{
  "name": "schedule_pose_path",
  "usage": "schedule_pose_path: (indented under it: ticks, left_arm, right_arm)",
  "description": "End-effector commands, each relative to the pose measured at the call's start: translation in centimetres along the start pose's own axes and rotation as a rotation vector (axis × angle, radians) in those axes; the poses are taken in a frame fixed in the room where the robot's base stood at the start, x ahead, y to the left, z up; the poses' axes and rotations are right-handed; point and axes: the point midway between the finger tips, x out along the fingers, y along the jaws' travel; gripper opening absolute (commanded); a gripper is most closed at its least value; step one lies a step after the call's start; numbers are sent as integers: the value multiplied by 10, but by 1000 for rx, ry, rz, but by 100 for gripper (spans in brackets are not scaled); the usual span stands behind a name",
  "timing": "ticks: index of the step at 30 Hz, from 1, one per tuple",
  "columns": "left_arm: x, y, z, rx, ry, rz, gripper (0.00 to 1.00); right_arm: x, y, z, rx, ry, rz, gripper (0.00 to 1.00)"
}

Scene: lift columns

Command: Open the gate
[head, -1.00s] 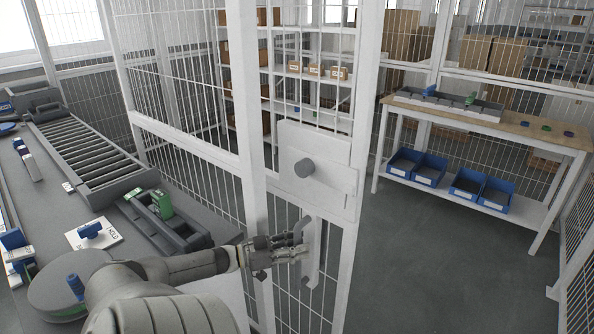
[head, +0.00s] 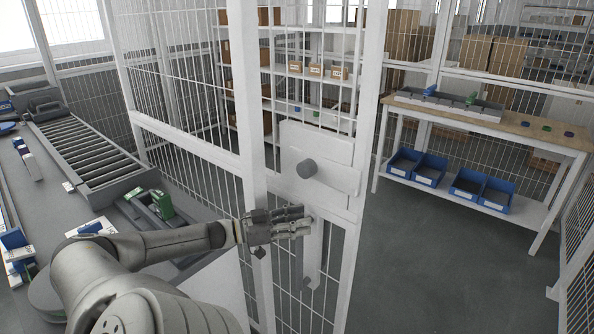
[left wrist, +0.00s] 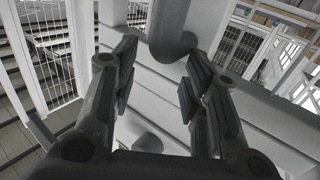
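The gate (head: 346,262) is a white-framed mesh panel in the middle of the head view. My right gripper is not in view.
A grey bench with a roller conveyor (head: 82,150) is at the left, under my left arm. A wooden-topped table (head: 500,122) with blue bins (head: 430,170) stands at the right. The grey floor (head: 430,270) between gate and table is clear.

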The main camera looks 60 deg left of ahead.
Motion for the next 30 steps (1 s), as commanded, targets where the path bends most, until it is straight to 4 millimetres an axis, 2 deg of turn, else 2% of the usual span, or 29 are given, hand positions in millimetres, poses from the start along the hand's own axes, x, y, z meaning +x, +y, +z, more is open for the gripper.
schedule_pose_path:
  ticks: [8, 30]
  left_arm:
    - [-4, 0, -2, 0, 1, 1, 41]
    - [-57, 0, -1, 0, -3, -3, 41]
  right_arm:
    - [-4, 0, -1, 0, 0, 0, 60]
    - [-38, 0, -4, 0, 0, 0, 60]
